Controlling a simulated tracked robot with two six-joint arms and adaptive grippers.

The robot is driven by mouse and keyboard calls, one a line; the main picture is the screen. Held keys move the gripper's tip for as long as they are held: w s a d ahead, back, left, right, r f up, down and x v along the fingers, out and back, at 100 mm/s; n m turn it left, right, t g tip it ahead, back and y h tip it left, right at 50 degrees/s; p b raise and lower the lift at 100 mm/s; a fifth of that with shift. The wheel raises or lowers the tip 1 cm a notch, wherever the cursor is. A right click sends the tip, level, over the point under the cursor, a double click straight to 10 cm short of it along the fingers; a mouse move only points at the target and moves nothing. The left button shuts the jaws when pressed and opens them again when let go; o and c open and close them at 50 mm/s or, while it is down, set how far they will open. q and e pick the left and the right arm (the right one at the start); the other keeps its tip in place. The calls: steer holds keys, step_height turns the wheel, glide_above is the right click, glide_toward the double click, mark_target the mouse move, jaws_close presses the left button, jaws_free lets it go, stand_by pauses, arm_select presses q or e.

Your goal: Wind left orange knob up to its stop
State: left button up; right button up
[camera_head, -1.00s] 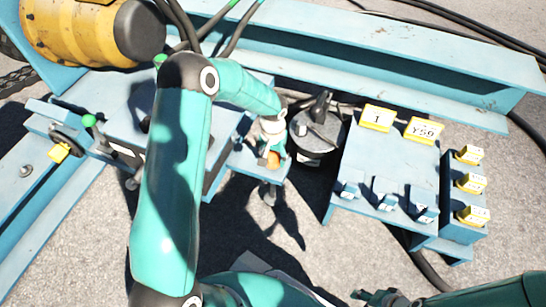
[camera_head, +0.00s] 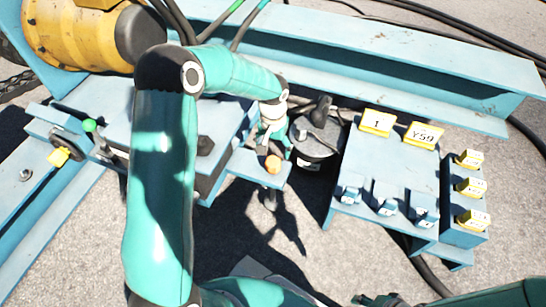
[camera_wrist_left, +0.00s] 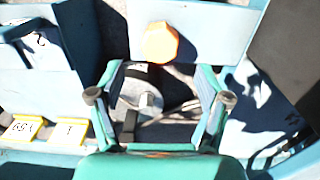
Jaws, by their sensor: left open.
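The orange knob (camera_head: 273,164) sits on a blue bracket plate (camera_head: 247,161) near the middle of the head view. It is the only orange knob I can make out, and its facing side is uncovered. In the left wrist view the knob (camera_wrist_left: 160,42) is above the open fingers, on a pale blue plate. My left gripper (camera_head: 274,130) is just behind the knob in the head view, apart from it and empty. In the left wrist view its fingers (camera_wrist_left: 160,98) are spread wide. My right gripper (camera_head: 382,299) shows only in part at the bottom edge.
A dark round canister (camera_head: 316,142) stands close right of my left gripper. A blue stand (camera_head: 388,163) with yellow labels is farther right. A long blue beam (camera_head: 380,55) runs behind. A green-tipped lever (camera_head: 89,126) is at the left. Open ground lies in front.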

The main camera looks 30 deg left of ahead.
arm_select(q)
steer(key=shift+r, duration=2.35)
steer(key=shift+f, duration=0.15)
steer(key=s+d+f+g+h+p, duration=0.1)
steer(key=s+d+f+h, duration=0.1)
steer(key=s+d+f, duration=0.9)
steer(key=s+d+f+g+h, duration=0.1)
steer(key=s+d+f+h, duration=0.1)
steer(key=s+d+f, duration=0.85)
steer(key=w+a+r+t+p, duration=0.1)
steer(key=a+r+t+p, duration=0.1)
steer(key=r+p, duration=3.6)
step_height(320, 180, up, 3)
steer(key=shift+a+r+m+t, duration=0.1)
steer(key=shift+a+m+t, duration=0.25)
steer(key=shift+a, duration=0.25)
